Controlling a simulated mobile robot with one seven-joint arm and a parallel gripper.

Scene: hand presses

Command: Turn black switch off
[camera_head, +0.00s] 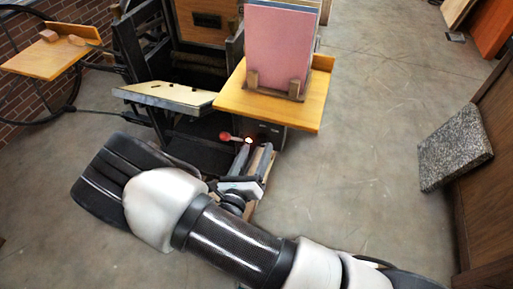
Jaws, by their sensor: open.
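A dark control box (270,133) sits under the yellow wooden shelf of the press. Small dark marks show on its front, but I cannot tell which one is the black switch or its position. A small bright orange-white light (248,140) glows at the box's lower left, by my left fingertip. A red-ended lever (229,136) is just left of it. My gripper (256,149) is open, with its fingers pointing up at the box from below. I see nothing between the fingers. I cannot tell whether the fingertips touch the box.
The yellow shelf (230,101) overhangs the box and bears a pink board stack (278,50). The press (150,55) stands behind at left, with a slanted pale plate (168,97). A speckled slab (455,146) leans at right. Floor (365,110) between is clear.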

